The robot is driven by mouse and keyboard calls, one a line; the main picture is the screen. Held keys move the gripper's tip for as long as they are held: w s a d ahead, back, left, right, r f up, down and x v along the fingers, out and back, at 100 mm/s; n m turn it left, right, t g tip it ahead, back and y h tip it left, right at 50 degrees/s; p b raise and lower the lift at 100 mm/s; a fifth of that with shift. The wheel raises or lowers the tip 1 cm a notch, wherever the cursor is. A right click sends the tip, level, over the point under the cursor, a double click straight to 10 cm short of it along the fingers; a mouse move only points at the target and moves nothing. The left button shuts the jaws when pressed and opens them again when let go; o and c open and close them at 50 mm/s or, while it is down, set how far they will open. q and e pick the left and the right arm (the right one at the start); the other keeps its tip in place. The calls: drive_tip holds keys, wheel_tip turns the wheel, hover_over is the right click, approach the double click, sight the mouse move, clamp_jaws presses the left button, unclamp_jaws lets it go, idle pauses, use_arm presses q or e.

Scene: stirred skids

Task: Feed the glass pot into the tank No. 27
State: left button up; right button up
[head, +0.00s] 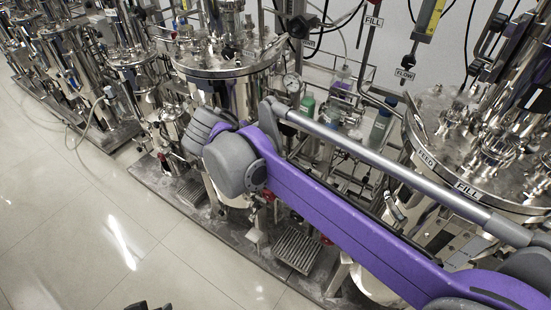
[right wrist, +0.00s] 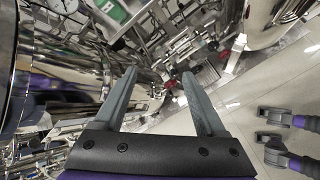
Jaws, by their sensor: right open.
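I cannot make out a glass pot in either view. No number 27 can be read on any tank. A steel tank lid (head: 480,150) with FEED and FILL labels is at the right of the head view. Another steel tank (head: 228,60) stands at the top middle, partly behind my right arm. My right gripper (right wrist: 160,76) is open and empty in the right wrist view, above pipes and floor. In the head view its fingers are hidden.
Several more steel tanks (head: 65,50) stand in a row toward the upper left. The tiled floor (head: 70,215) at the left is clear.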

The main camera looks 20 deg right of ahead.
drive_tip(key=shift+s+d+f+m+y, duration=0.3)
drive_tip(key=shift+s+f+m, duration=0.2)
drive_tip(key=shift+s, duration=0.3)
drive_tip(key=shift+s+d+f+m+y, duration=0.25)
drive_tip(key=shift+s+f+m, duration=0.25)
drive_tip(key=shift+s, duration=0.3)
